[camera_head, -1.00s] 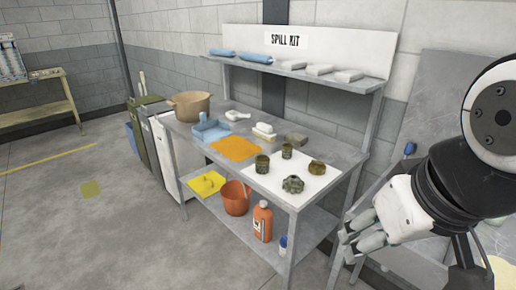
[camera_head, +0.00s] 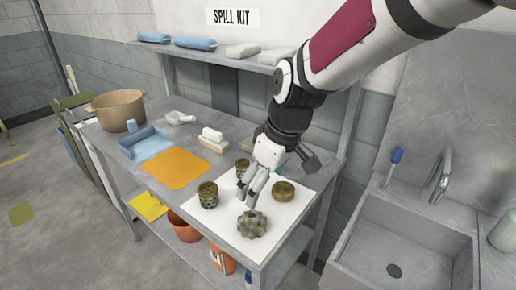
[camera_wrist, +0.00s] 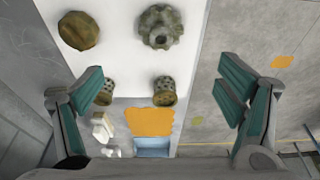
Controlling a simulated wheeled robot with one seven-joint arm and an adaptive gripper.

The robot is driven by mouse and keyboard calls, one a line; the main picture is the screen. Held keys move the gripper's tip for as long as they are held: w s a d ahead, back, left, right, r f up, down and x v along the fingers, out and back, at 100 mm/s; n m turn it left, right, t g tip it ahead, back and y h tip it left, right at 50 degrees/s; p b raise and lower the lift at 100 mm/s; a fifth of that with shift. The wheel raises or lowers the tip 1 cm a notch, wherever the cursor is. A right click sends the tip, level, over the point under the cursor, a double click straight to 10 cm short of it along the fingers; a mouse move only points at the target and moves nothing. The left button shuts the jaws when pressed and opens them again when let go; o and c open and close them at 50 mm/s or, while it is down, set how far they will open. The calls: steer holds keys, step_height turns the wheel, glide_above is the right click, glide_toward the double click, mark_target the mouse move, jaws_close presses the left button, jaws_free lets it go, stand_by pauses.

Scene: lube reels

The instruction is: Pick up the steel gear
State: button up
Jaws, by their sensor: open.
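The steel gear (camera_head: 253,224) is a toothed, grimy grey-green piece lying on a white sheet (camera_head: 283,217) near the front of the bench. In the wrist view it shows at the top centre (camera_wrist: 160,27). My gripper (camera_head: 249,190) hangs over the sheet, pointing down, behind the gear in the head view, among the other parts. Its two teal-padded fingers are wide apart and empty in the wrist view (camera_wrist: 160,80). The gear is clear of the fingers, further up in that view.
Two grimy dotted cylinders (camera_head: 207,195) (camera_head: 243,168) and a round brownish cap (camera_head: 283,191) stand close around my gripper. A sink (camera_head: 398,260) is at the right.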

glide_above(252, 215)
steer(key=d, duration=0.1)
step_height(252, 215, down, 8)
steer(key=shift+s+f+b, duration=0.1)
steer(key=shift+s+b, duration=0.05)
steer(key=shift+b, duration=0.15)
steer(key=shift+s+x, duration=0.2)
steer(key=shift+x, duration=1.2)
steer(key=shift+s+x, duration=0.25)
steer(key=shift+x, duration=1.1)
steer(key=shift+w+f, duration=0.1)
steer(key=c, duration=1.8)
steer(key=shift+o, duration=0.2)
